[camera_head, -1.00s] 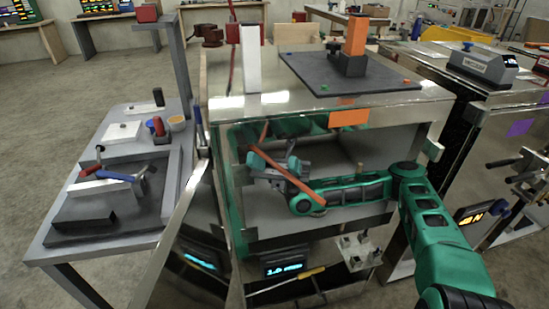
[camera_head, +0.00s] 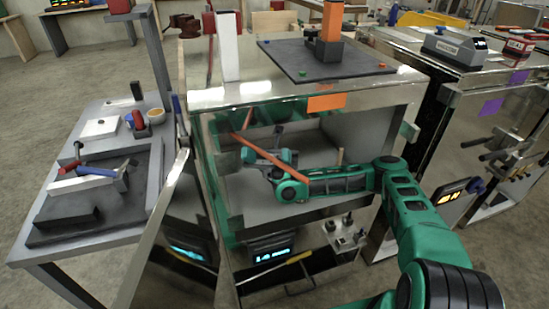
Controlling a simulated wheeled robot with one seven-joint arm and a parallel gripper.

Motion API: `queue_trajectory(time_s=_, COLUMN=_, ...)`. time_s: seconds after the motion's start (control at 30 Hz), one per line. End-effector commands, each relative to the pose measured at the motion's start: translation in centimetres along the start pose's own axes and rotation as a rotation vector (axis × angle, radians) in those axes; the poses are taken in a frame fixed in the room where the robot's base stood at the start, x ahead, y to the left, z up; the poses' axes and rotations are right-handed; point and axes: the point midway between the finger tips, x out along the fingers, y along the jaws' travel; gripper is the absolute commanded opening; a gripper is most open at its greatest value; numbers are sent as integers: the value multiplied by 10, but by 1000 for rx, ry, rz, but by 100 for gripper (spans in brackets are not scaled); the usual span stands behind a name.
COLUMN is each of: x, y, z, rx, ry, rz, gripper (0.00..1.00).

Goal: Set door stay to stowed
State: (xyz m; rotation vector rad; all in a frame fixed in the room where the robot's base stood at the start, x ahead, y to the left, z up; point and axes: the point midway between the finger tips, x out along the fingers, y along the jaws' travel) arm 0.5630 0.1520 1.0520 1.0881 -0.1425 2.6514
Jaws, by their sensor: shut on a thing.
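The door stay appears to be the orange-red rod (camera_head: 268,156) inside the open front of the metal cabinet (camera_head: 385,120). It slopes down from the left wall to the right. My gripper (camera_head: 256,157) is inside the cabinet opening, at the rod's middle part, and is shut on it; the fingertips are small and partly hidden behind the rod. My green wrist link crosses the opening from the right. The cabinet door (camera_head: 155,225) stands open at the left, seen nearly edge-on. A short orange piece near the left wall looks like a reflection.
A grey bench (camera_head: 120,240) with tools stands left of the door. An orange post on a dark plate (camera_head: 290,62) sits on the cabinet top. A small peg block (camera_head: 345,232) is below the opening. Another metal cabinet (camera_head: 465,85) stands to the right.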

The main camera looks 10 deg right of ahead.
Motion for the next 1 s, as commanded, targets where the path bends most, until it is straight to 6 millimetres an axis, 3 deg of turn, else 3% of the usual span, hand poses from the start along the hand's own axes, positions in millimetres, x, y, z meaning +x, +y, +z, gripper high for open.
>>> queue_trajectory(time_s=0.03, x=-9, y=-1, z=0, rx=-11, ry=-2, rz=-12, gripper=31)
queue_trajectory(time_s=0.8, x=-54, y=9, z=-3, rx=-10, ry=-2, rz=-13, gripper=34)
queue_trajectory(time_s=1.0, x=-65, y=12, z=-2, rx=-8, ry=-3, rz=-11, gripper=29)
